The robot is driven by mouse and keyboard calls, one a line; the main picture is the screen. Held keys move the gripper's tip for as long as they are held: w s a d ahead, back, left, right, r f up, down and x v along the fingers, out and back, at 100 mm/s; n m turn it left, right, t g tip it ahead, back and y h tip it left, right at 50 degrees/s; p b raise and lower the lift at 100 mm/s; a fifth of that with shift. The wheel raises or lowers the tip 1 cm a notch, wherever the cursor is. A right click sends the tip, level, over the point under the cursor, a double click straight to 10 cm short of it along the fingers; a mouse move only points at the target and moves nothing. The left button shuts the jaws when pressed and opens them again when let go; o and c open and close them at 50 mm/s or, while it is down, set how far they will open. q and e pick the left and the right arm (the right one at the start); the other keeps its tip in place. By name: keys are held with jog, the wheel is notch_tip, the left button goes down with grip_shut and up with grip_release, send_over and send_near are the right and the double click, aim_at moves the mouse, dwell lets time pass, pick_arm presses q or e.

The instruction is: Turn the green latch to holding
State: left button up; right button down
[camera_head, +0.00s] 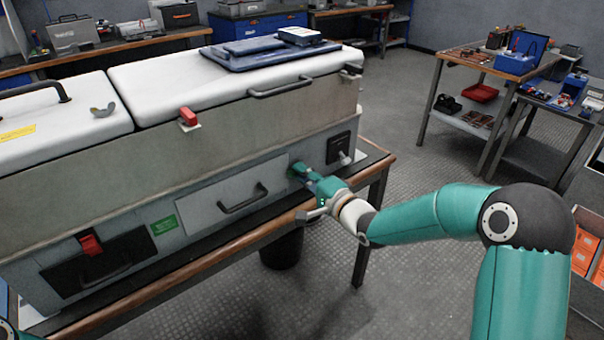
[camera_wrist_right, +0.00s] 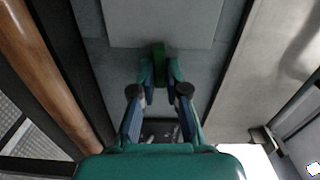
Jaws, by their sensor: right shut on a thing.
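The green latch (camera_wrist_right: 158,50) sits on the grey front panel of the large cabinet (camera_head: 150,140). In the right wrist view it lies between my fingertips. My right gripper (camera_head: 304,174) reaches the panel from the right and is shut on the latch; it also shows in the right wrist view (camera_wrist_right: 160,75). In the head view the gripper largely hides the latch, so its exact angle cannot be told. My left gripper is not in view.
A grey drawer front with a dark handle (camera_head: 243,198) is left of the latch. A dark square fitting (camera_head: 339,147) is to its right. The cabinet stands on a wooden-edged bench (camera_head: 290,219). A dark bin (camera_head: 283,250) stands below. Open floor lies to the right.

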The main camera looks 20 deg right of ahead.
jog(key=shift+d+f, duration=0.2)
jog(key=shift+f, duration=0.1)
jog(key=c, duration=1.2)
grip_release()
jog(key=shift+r, duration=0.15)
jog(key=v, duration=1.2)
jog(key=shift+a, duration=0.2)
